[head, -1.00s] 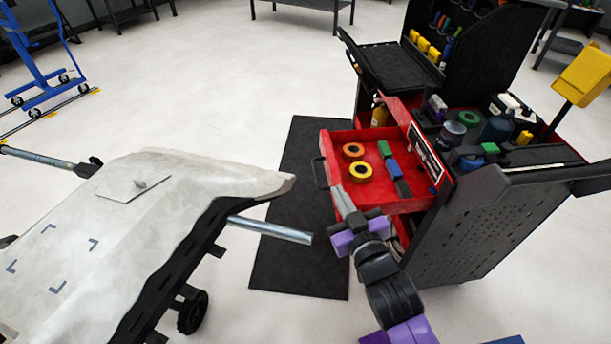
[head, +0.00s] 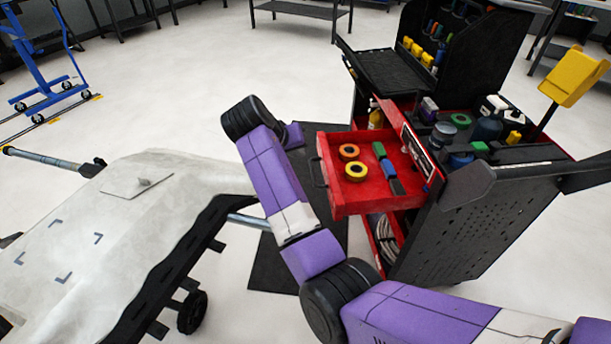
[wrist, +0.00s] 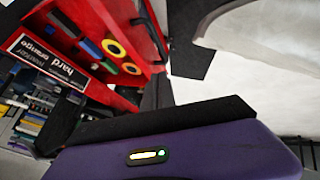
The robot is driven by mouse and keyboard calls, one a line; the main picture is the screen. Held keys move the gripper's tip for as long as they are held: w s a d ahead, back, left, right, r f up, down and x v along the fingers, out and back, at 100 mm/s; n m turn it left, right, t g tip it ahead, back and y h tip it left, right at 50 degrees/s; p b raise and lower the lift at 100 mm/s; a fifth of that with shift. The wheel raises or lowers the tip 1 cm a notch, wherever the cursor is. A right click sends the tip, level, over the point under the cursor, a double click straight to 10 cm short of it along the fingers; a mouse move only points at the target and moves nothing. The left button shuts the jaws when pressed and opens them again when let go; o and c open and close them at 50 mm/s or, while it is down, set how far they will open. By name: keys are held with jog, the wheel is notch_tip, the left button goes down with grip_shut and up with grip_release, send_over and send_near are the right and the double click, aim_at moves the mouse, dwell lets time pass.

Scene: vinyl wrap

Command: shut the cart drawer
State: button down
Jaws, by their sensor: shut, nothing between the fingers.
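The red cart drawer (head: 345,198) is pulled well out of the black and red tool cart (head: 465,220), its dark handle (head: 318,172) facing left. Inside lie an orange tape roll (head: 349,152), a yellow tape roll (head: 356,171) and small green, blue and dark blocks. The wrist view shows the open drawer (wrist: 100,22) at upper left, with its handle side to the right. My gripper (wrist: 160,122) is shut and empty, its purple body low in the wrist view.
A white-topped panel on a wheeled stand (head: 110,220) fills the left, close to my arm. A dark mat (head: 270,270) lies below the drawer. A blue wheeled stand (head: 45,60) is far left. Open floor (head: 220,60) lies behind.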

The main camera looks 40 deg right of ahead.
jog(key=s+f+g, duration=0.2)
jog(key=s, duration=0.1)
jog(key=b, duration=0.1)
send_near(325, 176)
jog(key=shift+m, duration=0.4)
jog(key=x, duration=0.5)
jog(key=shift+f, duration=0.25)
jog(key=shift+s+d+r, duration=0.1)
jog(key=shift+s+d, duration=0.2)
jog(key=s+d+p, duration=0.2)
jog(key=s+d, duration=0.2)
jog(key=d, duration=0.3)
jog(key=s+d+p, duration=0.3)
jog(key=s+d, duration=0.2)
jog(key=d, duration=0.2)
jog(key=s+d+p, duration=0.2)
jog(key=s+d, duration=0.2)
jog(key=d, duration=0.4)
jog(key=shift+s, duration=0.35)
